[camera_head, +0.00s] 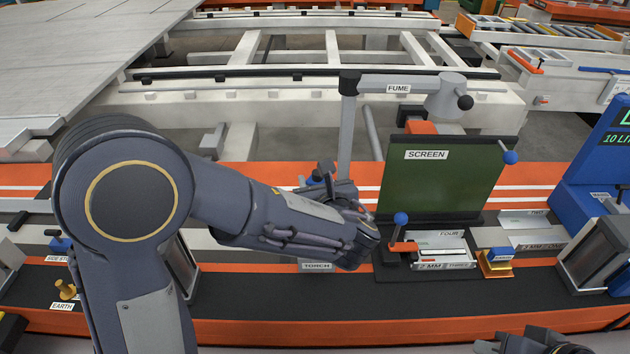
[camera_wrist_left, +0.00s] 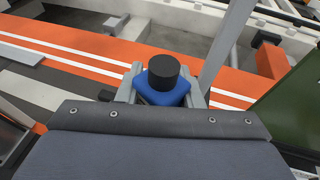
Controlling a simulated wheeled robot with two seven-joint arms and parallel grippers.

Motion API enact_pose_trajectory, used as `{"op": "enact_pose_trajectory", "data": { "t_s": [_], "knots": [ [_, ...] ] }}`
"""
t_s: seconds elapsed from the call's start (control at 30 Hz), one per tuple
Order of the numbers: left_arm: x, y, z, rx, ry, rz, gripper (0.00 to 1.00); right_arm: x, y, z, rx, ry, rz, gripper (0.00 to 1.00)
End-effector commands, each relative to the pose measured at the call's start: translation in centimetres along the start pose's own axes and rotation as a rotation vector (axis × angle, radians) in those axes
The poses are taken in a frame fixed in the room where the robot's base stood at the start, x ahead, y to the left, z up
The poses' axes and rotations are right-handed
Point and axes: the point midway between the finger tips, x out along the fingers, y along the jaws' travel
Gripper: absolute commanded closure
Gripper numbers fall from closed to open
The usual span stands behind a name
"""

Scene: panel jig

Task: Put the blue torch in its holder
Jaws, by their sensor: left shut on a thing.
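The blue torch (camera_wrist_left: 163,80) shows in the left wrist view as a blue body with a black round top, between the grey fingers of my left gripper (camera_wrist_left: 165,85). In the head view only a small blue and black part of the torch (camera_head: 318,178) shows behind my left gripper (camera_head: 335,185), which is shut on it. A label reading TORCH (camera_head: 317,266) is on the bench's front side below my left forearm. The holder itself is hidden behind my arm, so I cannot tell how the torch stands to it. My right gripper (camera_head: 535,343) shows only partly at the bottom edge.
A green SCREEN panel (camera_head: 440,180) stands right of my left gripper. A grey post with the FUME arm (camera_head: 398,87) rises behind it. A brass EARTH piece (camera_head: 65,289) is at left.

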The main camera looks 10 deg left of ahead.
Motion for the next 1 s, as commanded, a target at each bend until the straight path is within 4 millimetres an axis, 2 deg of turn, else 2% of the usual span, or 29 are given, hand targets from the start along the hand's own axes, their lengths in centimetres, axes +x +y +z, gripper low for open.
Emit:
{"op": "enact_pose_trajectory", "data": {
  "t_s": [0.37,1.0],
  "knots": [
    [0.0,0.0,-0.1,-0.001,-0.001,0.000,0.90,0.1,0.1,0.1,0.000,0.000,0.000,1.00],
    [0.6,0.0,-1.9,0.000,-0.001,0.000,0.90,1.6,0.7,0.8,0.000,0.000,0.000,1.00]
  ]
}}
